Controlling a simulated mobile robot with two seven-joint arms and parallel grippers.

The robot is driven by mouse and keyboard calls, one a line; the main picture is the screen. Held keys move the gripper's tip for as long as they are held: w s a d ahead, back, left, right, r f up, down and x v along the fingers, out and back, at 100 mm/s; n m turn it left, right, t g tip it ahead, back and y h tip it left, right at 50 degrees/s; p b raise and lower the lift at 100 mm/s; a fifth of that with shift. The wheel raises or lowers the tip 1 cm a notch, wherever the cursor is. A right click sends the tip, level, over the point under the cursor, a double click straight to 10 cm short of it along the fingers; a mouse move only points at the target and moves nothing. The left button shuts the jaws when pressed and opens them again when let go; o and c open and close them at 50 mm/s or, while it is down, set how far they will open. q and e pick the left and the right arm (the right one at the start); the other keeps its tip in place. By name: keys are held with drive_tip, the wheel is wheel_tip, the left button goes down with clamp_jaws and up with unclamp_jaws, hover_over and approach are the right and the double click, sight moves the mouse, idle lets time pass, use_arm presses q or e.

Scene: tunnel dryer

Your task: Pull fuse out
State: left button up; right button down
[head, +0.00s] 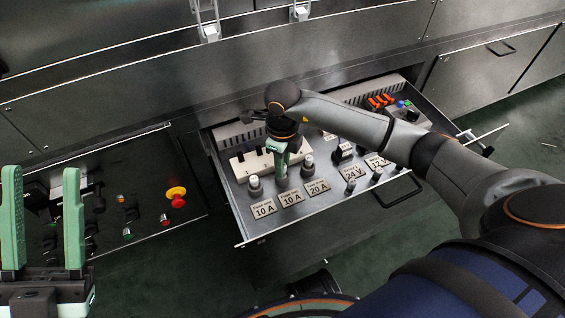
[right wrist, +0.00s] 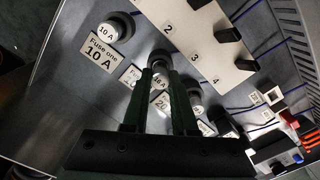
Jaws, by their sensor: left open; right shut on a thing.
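A row of three round fuse holders stands in the pulled-out drawer (head: 232,209). The left fuse (head: 254,184), marked 10 A, also shows in the right wrist view (right wrist: 106,34). My right gripper (head: 279,168) is shut on the middle fuse (right wrist: 159,80), whose top appears to read 16 A. Its fingers hide most of that fuse, and I cannot tell whether it still sits in its holder. The right fuse (head: 307,164) stands beside the fingers, above a 20 A label (head: 318,187). My left gripper (head: 42,215) is open and empty at the far left.
A white strip with black switches (head: 243,165) lies just behind the fuses. Black knobs (head: 343,152) and orange switches (head: 380,101) are further right. A lower panel with a yellow-and-red emergency button (head: 177,196) is at left.

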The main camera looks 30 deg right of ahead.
drive_tip(key=shift+r, duration=0.2)
idle(0.4)
drive_tip(key=shift+r+p, duration=1.2)
drive_tip(key=shift+r, duration=0.05)
drive_tip(key=shift+r+p, duration=1.6)
drive_tip(key=shift+r, duration=0.3)
drive_tip(key=shift+f, duration=0.1)
